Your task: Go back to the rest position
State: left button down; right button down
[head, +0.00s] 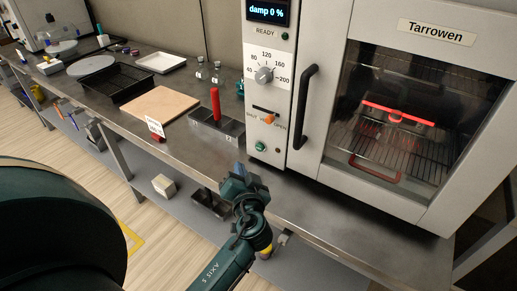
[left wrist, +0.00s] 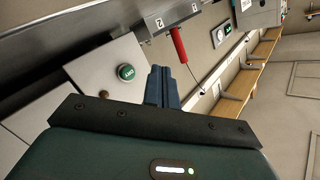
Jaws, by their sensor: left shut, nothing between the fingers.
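My left gripper (head: 240,178) is in front of the bench edge, just left of the oven's lower left corner, in the head view. Its fingers are shut with nothing between them; they also show shut in the left wrist view (left wrist: 162,85). The oven (head: 330,110) labelled Tarrowen stands at the right with its glass door closed. My right gripper does not show.
A metal block (head: 228,128) with a red-handled tool (head: 215,103) stands on the bench left of the oven. A wooden board (head: 160,104), a black tray (head: 113,82) and a white tray (head: 160,62) lie further left. A shelf (head: 185,205) with boxes runs below the bench.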

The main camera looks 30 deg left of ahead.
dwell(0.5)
pick_arm(q)
jog(key=s+f+g+h, duration=0.4)
jog(key=s+f+g, duration=0.15)
jog(key=s, duration=0.55)
jog(key=s+d+m+g+h, duration=0.35)
jog(key=s+d+h, duration=0.45)
jog(key=s, duration=0.4)
jog(key=w+d+f+t+h+p, duration=0.2)
jog(key=w+d+f+t+p, duration=0.1)
jog(key=w+d+t, duration=0.3)
jog(key=shift+w+d+t+p, duration=0.35)
jog(key=shift+d+t+p, duration=0.2)
jog(key=shift+d+t, duration=0.1)
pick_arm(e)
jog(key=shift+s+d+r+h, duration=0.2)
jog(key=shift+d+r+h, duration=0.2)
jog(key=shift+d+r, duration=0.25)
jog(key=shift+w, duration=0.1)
